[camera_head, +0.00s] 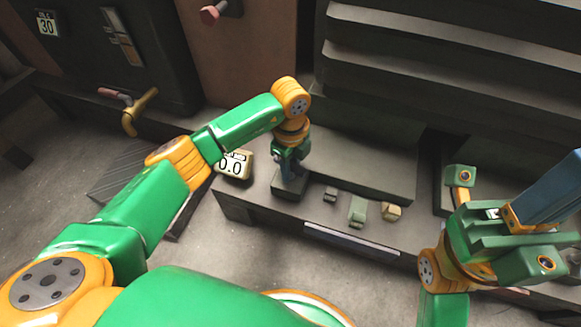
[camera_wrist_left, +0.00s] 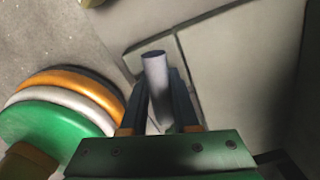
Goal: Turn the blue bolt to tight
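My left gripper (camera_head: 289,168) points down at a small dark block (camera_head: 288,190) on the low bench, left of its middle. In the left wrist view, a pale blue-grey cylinder (camera_wrist_left: 155,72), apparently the bolt, stands between the two dark blue fingers (camera_wrist_left: 158,95). The fingers appear to touch it on both sides. Its lower part is hidden between the fingers, and in the head view the gripper hides most of it. My right gripper (camera_head: 545,195) is at the right edge, tilted up, away from the bolt. Its finger gap is not visible.
A display box reading 0.0 (camera_head: 234,165) stands left of the left gripper. Small blocks (camera_head: 357,211) sit on the bench to its right. A dark ribbed machine (camera_head: 440,60) rises behind. A yellow handle (camera_head: 138,112) and a red knob (camera_head: 209,15) are at the back left.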

